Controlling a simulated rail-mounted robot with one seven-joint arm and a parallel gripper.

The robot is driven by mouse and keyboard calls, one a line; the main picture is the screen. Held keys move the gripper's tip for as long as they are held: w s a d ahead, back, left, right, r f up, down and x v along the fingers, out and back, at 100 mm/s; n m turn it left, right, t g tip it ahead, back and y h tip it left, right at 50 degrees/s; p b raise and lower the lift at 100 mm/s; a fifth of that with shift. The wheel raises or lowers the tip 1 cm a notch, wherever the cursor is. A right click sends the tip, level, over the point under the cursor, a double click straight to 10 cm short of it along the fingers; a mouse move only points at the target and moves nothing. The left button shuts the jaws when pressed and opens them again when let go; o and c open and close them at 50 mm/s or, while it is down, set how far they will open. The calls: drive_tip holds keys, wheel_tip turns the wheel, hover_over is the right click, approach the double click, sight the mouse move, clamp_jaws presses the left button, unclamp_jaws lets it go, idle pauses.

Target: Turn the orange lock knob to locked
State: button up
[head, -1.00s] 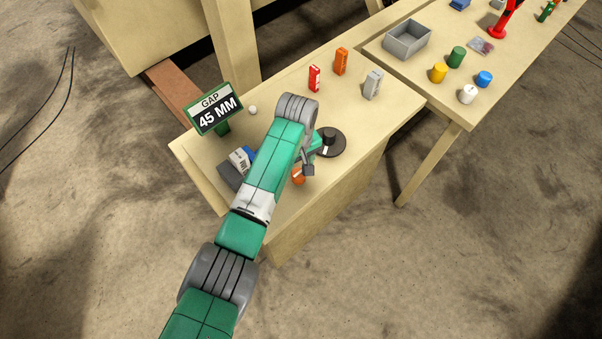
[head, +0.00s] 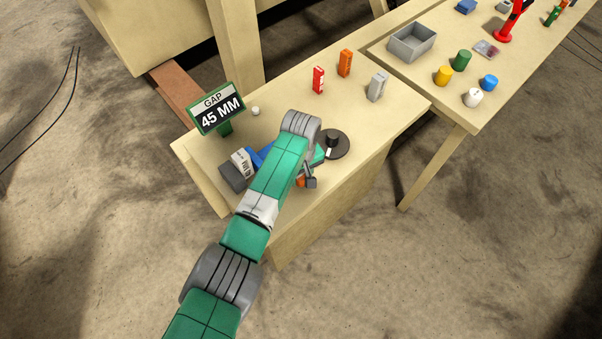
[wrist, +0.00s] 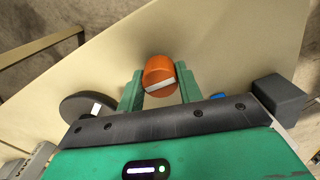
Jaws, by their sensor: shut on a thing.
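The orange lock knob (wrist: 160,72) stands between the two green fingers of my gripper (wrist: 160,88) in the wrist view. A pale bar crosses the knob's face, slightly tilted with its right end higher. My gripper is shut on the knob, one finger at each side. In the head view, only a small bit of the orange knob (head: 301,182) shows beside my gripper (head: 305,178), near the bench's front edge. My arm hides much of this spot. No locked or unlocked marking is readable.
A black round dial (head: 336,146) with a white mark sits close to my gripper. A grey-and-blue device (head: 233,176) and a green sign reading GAP 45 MM (head: 217,110) stand left. Red (head: 318,80), orange (head: 344,63) and grey (head: 377,87) blocks stand behind.

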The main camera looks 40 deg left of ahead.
drive_tip(key=shift+m, duration=0.3)
drive_tip(key=m+p, duration=0.1)
drive_tip(key=m, duration=0.2)
drive_tip(key=shift+m, duration=0.4)
drive_tip(key=m, duration=0.4)
drive_tip(key=shift+p, duration=0.35)
drive_tip(key=m, duration=0.5)
drive_tip(key=shift+m, duration=2.2)
drive_tip(key=o, duration=1)
drive_tip(key=shift+r, duration=0.1)
